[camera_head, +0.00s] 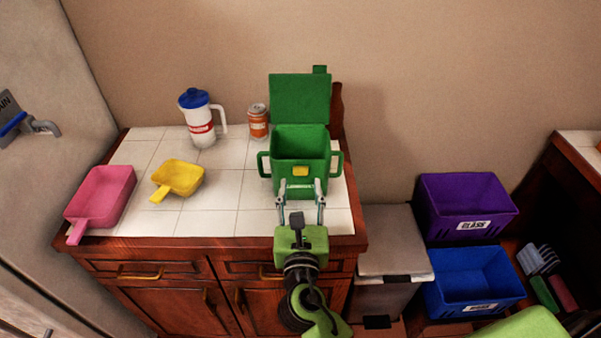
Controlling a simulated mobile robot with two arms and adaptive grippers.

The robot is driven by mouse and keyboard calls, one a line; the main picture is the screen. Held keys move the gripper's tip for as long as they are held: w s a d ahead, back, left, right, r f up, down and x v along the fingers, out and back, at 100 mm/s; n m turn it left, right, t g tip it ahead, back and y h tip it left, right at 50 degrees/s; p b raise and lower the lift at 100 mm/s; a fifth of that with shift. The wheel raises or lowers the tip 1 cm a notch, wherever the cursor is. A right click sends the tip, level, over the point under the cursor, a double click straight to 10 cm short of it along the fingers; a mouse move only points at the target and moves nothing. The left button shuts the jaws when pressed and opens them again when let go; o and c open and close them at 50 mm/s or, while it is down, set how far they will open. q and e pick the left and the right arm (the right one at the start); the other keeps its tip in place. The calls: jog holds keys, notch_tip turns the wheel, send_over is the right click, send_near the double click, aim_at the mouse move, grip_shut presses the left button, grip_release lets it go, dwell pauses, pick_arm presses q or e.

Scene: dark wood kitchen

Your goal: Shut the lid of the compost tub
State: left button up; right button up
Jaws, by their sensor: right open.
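The green compost tub (291,183) stands on the white-tiled counter, with a handle on each side and a yellow latch (300,171) on its front. Its green lid (300,98) is raised upright at the back, so the tub is open and its inside shows. My right gripper (302,190) is open at the front of the tub, its fingers on either side below the yellow latch. I cannot tell whether the fingers touch the tub. My left gripper is not in view.
A white jug (201,126) with a blue lid and an orange can (258,121) stand left of the tub. A yellow scoop (179,176) and a pink scoop (103,193) lie further left. A purple bin (465,205), a blue bin (473,278) and a grey bin (391,240) stand at right.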

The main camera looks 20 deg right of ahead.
aim_at(301, 171)
jog(key=shift+x, duration=2.15)
grip_shut()
jog(key=shift+p, duration=0.85)
jog(key=shift+d, duration=0.1)
grip_release()
jog(key=shift+w, duration=0.1)
jog(key=v, duration=1.2)
